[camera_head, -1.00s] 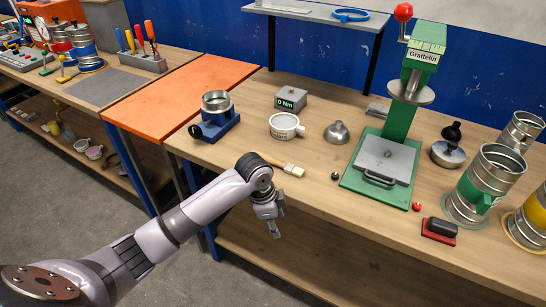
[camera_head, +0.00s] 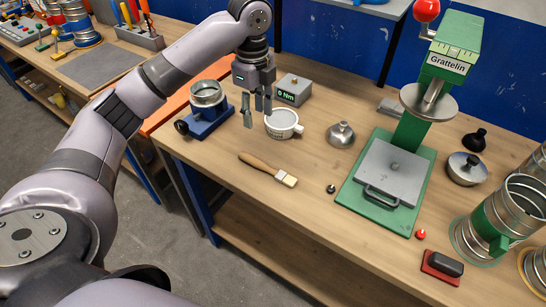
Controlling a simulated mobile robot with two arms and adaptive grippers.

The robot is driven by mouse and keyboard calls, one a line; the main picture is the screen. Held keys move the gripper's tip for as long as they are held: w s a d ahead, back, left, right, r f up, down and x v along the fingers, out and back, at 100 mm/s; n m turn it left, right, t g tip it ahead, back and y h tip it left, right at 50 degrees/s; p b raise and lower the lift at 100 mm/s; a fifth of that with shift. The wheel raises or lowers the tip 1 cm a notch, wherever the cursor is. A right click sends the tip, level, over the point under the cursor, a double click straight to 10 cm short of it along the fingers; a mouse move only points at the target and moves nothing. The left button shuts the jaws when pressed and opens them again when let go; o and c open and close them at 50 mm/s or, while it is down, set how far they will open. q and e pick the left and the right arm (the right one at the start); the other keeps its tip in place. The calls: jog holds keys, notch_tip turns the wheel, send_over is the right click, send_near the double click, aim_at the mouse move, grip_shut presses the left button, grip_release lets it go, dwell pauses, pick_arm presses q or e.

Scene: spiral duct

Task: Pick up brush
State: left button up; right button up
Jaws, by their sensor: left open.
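The brush (camera_head: 268,169) lies on the wooden workbench, near its front edge. It has a wooden handle pointing to the left and pale bristles at its right end. My left gripper (camera_head: 257,114) is above the bench, higher in the picture than the brush, with its fingers pointing down. It is open, with nothing between its fingers, and is apart from the brush. It partly covers the view near the white cup-like part. My right gripper is not in view.
Near the gripper are a white handled cup (camera_head: 283,125), a blue clamp stand (camera_head: 206,112) and a grey "0 Nm" box (camera_head: 293,89). A silver weight (camera_head: 341,134) and the green Grattelin press (camera_head: 389,172) stand to the right. The bench around the brush is clear.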

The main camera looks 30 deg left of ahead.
pick_arm(q)
jog(key=p, duration=0.1)
send_over(257, 161)
notch_tip(257, 161, down, 6)
notch_tip(257, 161, down, 4)
jog(key=shift+r+p, duration=0.15)
jog(key=shift+p, duration=0.25)
jog(key=shift+f, duration=0.85)
notch_tip(257, 161, down, 4)
jog(key=shift+f+p, duration=0.25)
jog(key=shift+p, duration=0.7)
jog(key=shift+f, duration=0.2)
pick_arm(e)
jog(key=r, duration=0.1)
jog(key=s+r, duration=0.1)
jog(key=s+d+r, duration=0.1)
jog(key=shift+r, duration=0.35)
pick_arm(q)
jog(key=shift+c, duration=0.4)
grip_shut()
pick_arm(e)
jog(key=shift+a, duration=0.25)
